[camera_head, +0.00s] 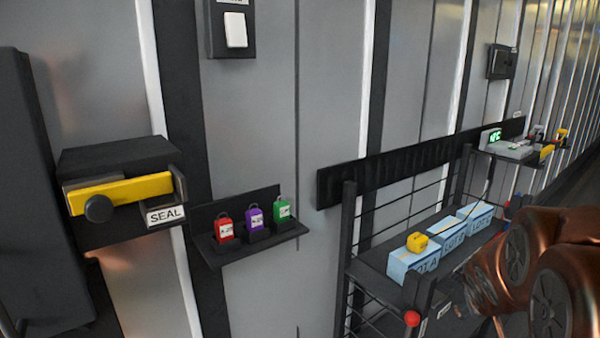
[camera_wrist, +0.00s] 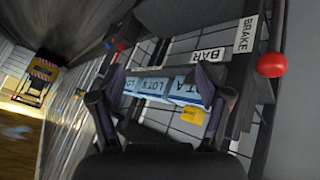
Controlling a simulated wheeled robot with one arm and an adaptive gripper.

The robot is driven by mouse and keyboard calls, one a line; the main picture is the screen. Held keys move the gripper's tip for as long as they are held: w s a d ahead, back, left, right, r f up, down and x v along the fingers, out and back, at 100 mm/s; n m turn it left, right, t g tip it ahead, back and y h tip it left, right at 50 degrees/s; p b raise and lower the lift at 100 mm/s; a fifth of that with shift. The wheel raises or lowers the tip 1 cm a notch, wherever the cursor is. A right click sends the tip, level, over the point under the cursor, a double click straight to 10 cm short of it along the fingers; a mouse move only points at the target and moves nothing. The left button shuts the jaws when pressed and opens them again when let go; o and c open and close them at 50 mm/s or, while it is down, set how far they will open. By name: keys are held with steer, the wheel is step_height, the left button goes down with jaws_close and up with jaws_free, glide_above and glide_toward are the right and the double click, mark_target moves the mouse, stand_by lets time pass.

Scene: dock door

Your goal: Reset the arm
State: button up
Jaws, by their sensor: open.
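My gripper (camera_wrist: 160,84) shows in the wrist view with its two dark fingers spread wide apart and nothing between them. Beyond the fingers is the rack with a row of light blue lot boxes. In the head view my copper-coloured arm (camera_head: 545,265) is folded at the lower right, in front of the rack's right end. My gripper is not visible in the head view.
The rack (camera_head: 350,250) holds light blue boxes (camera_head: 405,265) with a yellow block (camera_head: 417,242) on top. A red knob (camera_wrist: 271,64) juts from it. Colored tags (camera_head: 254,218) stand on a wall shelf. A yellow-barred seal latch (camera_head: 120,193) is at left.

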steer(key=s+a+f+g+y, duration=0.1)
steer(key=s+a+g+y, duration=0.15)
steer(key=s+a, duration=0.6)
steer(key=s+a+f+n+g+y, duration=0.1)
steer(key=s+a+g, duration=0.2)
steer(key=s+a, duration=0.6)
steer(key=s+a+f+g+y, duration=0.2)
steer(key=s+a+g, duration=0.1)
steer(key=s+a, duration=0.6)
step_height(320, 180, up, 18)
steer(key=d+p, duration=0.1)
steer(key=p, duration=1.5)
steer(key=shift+d+t, duration=0.25)
steer(key=shift+t, duration=0.2)
steer(key=shift+f, duration=0.1)
